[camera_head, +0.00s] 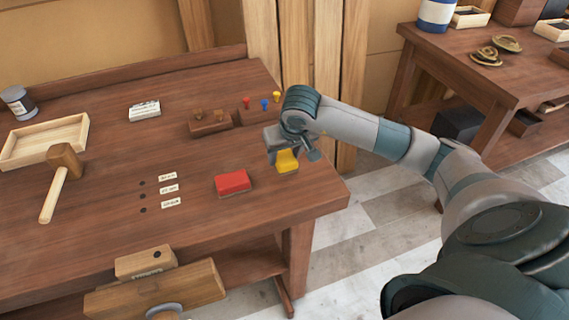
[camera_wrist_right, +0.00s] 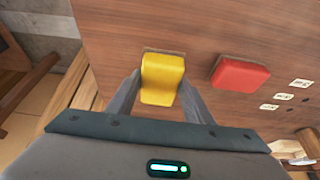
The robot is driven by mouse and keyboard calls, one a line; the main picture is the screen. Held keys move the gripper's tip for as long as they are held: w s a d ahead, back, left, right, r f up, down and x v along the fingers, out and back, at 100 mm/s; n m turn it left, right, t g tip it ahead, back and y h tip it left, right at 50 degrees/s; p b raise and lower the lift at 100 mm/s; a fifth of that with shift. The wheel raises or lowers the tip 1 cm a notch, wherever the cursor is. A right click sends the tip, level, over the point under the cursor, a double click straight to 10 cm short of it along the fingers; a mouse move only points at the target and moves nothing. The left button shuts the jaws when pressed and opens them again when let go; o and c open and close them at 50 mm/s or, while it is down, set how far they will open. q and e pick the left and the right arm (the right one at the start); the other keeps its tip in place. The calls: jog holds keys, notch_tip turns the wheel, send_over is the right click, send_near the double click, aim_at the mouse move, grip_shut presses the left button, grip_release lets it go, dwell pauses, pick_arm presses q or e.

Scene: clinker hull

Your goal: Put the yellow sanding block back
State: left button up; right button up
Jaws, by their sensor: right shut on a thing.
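The yellow sanding block (camera_head: 286,161) is at the right end of the workbench (camera_head: 110,230), between the fingers of my right gripper (camera_head: 288,152). In the right wrist view the yellow block (camera_wrist_right: 162,78) sits between the two fingers of the right gripper (camera_wrist_right: 158,95), which are shut on it. Whether its underside touches the bench top I cannot tell. A red sanding block (camera_head: 233,182) lies flat on the bench to its left, apart from it; it also shows in the right wrist view (camera_wrist_right: 240,74). My left gripper is out of view.
A mallet (camera_head: 58,180), a wooden tray (camera_head: 45,141), a can (camera_head: 19,102) and white labels (camera_head: 169,188) beside small holes are further left. Bare bench lies around the red block.

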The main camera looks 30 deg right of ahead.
aim_at(286, 159)
jog(key=shift+f+p, duration=0.45)
jog(key=shift+f, duration=0.15)
jog(key=shift+f+p, duration=0.5)
jog(key=shift+f, duration=0.9)
jog(key=shift+f, duration=0.2)
jog(key=o, duration=1)
jog(key=shift+r, duration=0.15)
